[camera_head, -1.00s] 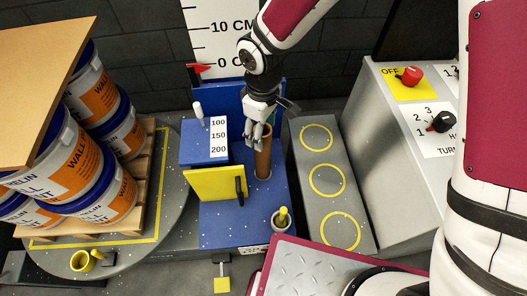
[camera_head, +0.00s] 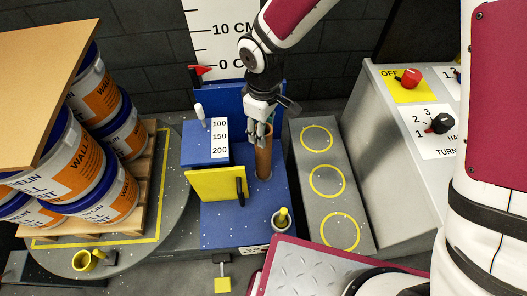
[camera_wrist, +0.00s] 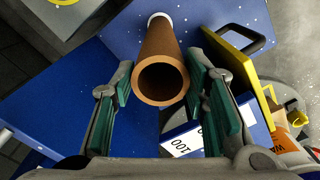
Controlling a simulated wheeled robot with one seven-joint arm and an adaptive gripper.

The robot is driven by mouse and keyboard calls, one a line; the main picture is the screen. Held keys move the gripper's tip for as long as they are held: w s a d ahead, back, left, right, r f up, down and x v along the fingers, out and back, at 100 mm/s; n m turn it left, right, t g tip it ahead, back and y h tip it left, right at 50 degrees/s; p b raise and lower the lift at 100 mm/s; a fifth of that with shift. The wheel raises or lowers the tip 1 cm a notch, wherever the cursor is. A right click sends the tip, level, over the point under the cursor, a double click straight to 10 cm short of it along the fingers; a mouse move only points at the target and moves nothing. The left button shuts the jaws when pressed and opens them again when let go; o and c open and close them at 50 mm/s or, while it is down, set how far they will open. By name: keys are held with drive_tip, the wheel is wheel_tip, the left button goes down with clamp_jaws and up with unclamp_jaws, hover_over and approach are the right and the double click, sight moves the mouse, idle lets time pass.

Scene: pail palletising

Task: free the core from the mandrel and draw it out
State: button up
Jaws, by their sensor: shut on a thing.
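The core is a brown hollow tube (camera_head: 264,163) standing upright on the blue fixture (camera_head: 235,225). In the wrist view the core (camera_wrist: 160,82) shows its open end between my fingers, with a white ring (camera_wrist: 158,18) at its far end. The mandrel cannot be made out; the tube's inside is dark. My gripper (camera_head: 262,134) comes from above and is shut on the core's upper end. Its green pads flank the tube in the wrist view (camera_wrist: 158,90). A yellow plate (camera_head: 215,184) with a black handle stands left of the core.
A blue block with a scale (camera_head: 219,138) and a white-tipped lever (camera_head: 199,111) stand behind the yellow plate. A grey bench with yellow rings (camera_head: 326,180) is close on the right. Stacked pails (camera_head: 115,195) stand on a pallet at left. A control panel (camera_head: 385,130) is far right.

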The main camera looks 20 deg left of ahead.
wheel_tip(320, 180, up, 7)
drive_tip(key=p, duration=0.5)
drive_tip(key=shift+r, duration=0.15)
idle(2.2)
